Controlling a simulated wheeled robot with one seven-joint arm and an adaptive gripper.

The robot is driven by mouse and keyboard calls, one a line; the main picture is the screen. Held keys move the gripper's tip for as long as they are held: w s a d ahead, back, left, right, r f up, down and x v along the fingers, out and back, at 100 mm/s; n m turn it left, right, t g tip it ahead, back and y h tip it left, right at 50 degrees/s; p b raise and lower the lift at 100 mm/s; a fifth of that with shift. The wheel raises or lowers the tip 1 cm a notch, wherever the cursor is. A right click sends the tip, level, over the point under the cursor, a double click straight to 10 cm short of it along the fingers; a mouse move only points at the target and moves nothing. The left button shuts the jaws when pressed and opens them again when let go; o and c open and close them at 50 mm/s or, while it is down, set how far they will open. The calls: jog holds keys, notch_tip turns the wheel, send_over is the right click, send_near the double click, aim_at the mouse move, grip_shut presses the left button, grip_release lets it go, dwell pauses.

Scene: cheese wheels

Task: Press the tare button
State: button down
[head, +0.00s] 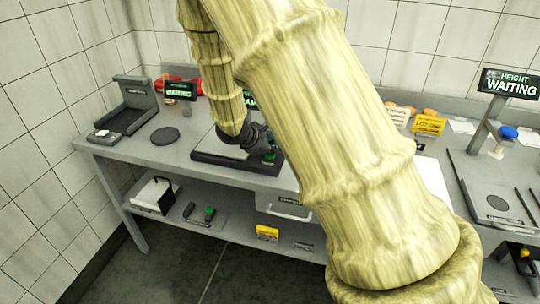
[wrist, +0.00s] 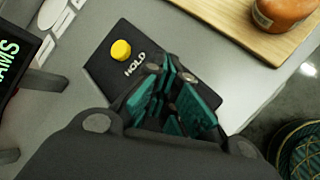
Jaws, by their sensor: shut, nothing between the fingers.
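My gripper (head: 262,140) is over the right part of the dark weighing scale (head: 204,157) on the bench in the head view. In the wrist view, its teal fingers (wrist: 175,80) are shut and empty in front of a black button panel (wrist: 104,72). The panel carries a yellow button (wrist: 121,50) marked HOLD, to the upper left of the fingers. No tare button or tare label can be made out; part of the panel is hidden behind my fingers. I cannot tell whether the fingertips touch the panel.
A display ending in "AMS" (wrist: 8,60) is at the wrist view's left edge. An orange-brown round item (wrist: 280,13) sits on a wooden board (wrist: 235,28). A WAITING sign (head: 511,84) stands at the right. My arm hides much of the bench's middle.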

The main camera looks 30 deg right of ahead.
jog(key=shift+f, duration=0.15)
jog(key=shift+r, duration=0.2)
dwell(0.3)
jog(key=shift+r+p, duration=0.45)
jog(key=shift+r, duration=0.2)
jog(key=shift+r+p, duration=1.75)
jog(key=shift+r, duration=0.8)
jog(key=shift+f, duration=0.1)
